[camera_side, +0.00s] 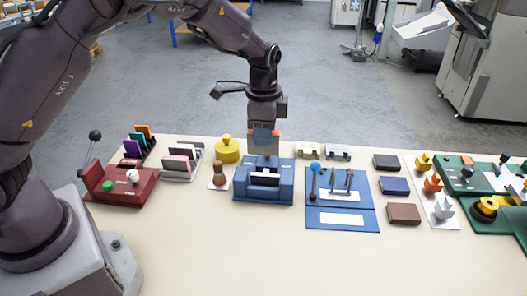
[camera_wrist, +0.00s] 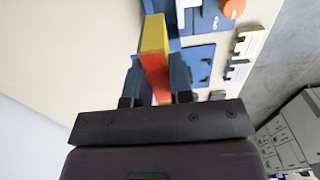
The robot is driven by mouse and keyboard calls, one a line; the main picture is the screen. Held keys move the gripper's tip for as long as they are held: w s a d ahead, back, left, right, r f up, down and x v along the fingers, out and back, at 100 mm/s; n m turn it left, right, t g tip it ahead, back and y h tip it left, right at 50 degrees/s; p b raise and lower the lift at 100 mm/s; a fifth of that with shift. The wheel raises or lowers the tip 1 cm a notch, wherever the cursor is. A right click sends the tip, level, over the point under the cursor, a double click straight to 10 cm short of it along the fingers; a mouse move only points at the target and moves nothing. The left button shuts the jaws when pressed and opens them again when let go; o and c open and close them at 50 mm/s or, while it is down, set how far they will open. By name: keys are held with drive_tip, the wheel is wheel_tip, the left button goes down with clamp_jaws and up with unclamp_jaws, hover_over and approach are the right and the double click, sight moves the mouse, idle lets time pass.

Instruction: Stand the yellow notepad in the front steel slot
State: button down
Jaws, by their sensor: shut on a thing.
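My gripper (camera_side: 263,147) points down over the blue fixture (camera_side: 262,193) near the middle of the table. In the wrist view my gripper (camera_wrist: 156,100) is shut on a narrow block with a yellow end and an orange-red part nearer me, which appears to be the yellow notepad (camera_wrist: 155,38). In the side view the held thing is mostly hidden by the fingers, so I cannot tell whether it touches the fixture. The grey steel rack (camera_side: 178,179) stands to the left, with pink and whitish pads (camera_side: 178,162) upright in it. Whether its front slot is empty is unclear.
A black rack with coloured pads (camera_side: 142,133) and a red lever device (camera_side: 122,187) stand at left. A yellow round object (camera_side: 227,150) and a brown knobbed piece (camera_side: 218,176) stand between rack and fixture. A blue board (camera_side: 342,217) lies right. The front table is clear.

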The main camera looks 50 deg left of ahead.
drive_tip(key=s+a, duration=0.3)
drive_tip(key=a, duration=1)
drive_tip(key=s+a, duration=0.3)
drive_tip(key=a, duration=1.1)
drive_tip(key=shift+s+a+f, duration=0.1)
drive_tip(key=shift+s+f, duration=0.05)
drive_tip(key=shift+f, duration=2.75)
drive_tip(key=shift+s+a+f, duration=0.1)
drive_tip(key=shift+f, duration=2.75)
drive_tip(key=shift+f, duration=0.6)
drive_tip(key=c, duration=1.3)
unclamp_jaws()
wheel_tip(320, 180, up, 11)
